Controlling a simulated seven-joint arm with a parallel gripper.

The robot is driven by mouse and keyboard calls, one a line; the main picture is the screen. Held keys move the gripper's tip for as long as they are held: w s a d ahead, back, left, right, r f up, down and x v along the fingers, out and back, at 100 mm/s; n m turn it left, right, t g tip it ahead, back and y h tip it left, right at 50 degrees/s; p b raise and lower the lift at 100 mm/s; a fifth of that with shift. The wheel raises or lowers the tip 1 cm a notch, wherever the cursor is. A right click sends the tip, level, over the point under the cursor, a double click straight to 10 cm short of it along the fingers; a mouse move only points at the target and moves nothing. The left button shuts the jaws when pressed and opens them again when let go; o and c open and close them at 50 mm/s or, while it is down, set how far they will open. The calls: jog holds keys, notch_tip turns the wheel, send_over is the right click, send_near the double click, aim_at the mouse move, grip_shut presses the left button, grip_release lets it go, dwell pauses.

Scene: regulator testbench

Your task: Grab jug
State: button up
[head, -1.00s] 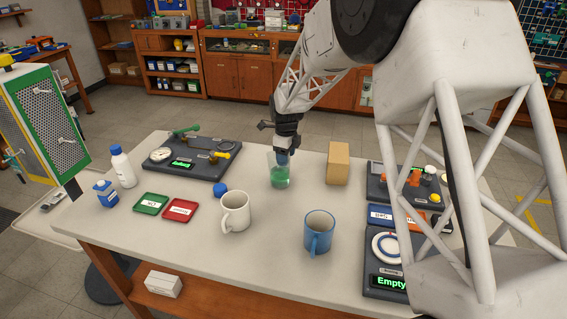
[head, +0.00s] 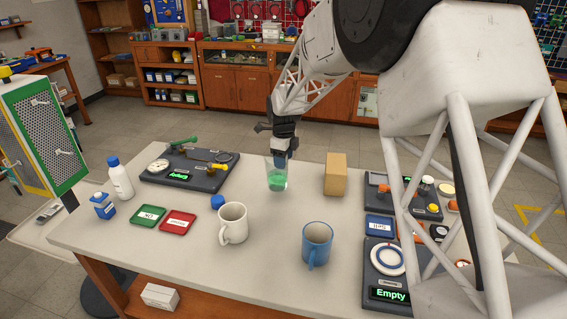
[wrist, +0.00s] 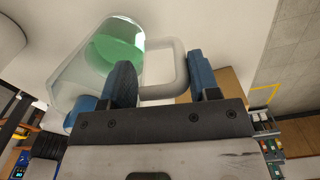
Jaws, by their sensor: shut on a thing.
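The jug (head: 276,183) is a clear glass vessel with green liquid in its lower part. In the head view it is upright at the back middle of the table, seemingly just above the tabletop. My gripper (head: 283,155) is above and behind it, shut on its handle. In the wrist view the jug (wrist: 112,48) is at upper left, and its clear handle loop (wrist: 178,62) reaches between the two blue fingers of my gripper (wrist: 160,76). One finger is between the jug's body and the handle's outer bar, the other is outside.
A cardboard box (head: 336,175) stands right of the jug. A white mug (head: 232,224) and a blue mug (head: 317,244) stand in front. A gauge panel (head: 188,172) lies to the left, and a device marked "Empty" (head: 388,262) to the right.

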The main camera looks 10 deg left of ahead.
jog(key=s+d, duration=0.3)
jog(key=s, duration=0.4)
jog(key=s+d+r, duration=0.1)
jog(key=s+d, duration=0.3)
jog(key=s, duration=0.3)
jog(key=shift+r, duration=0.3)
dwell(0.5)
jog(key=shift+s, duration=0.15)
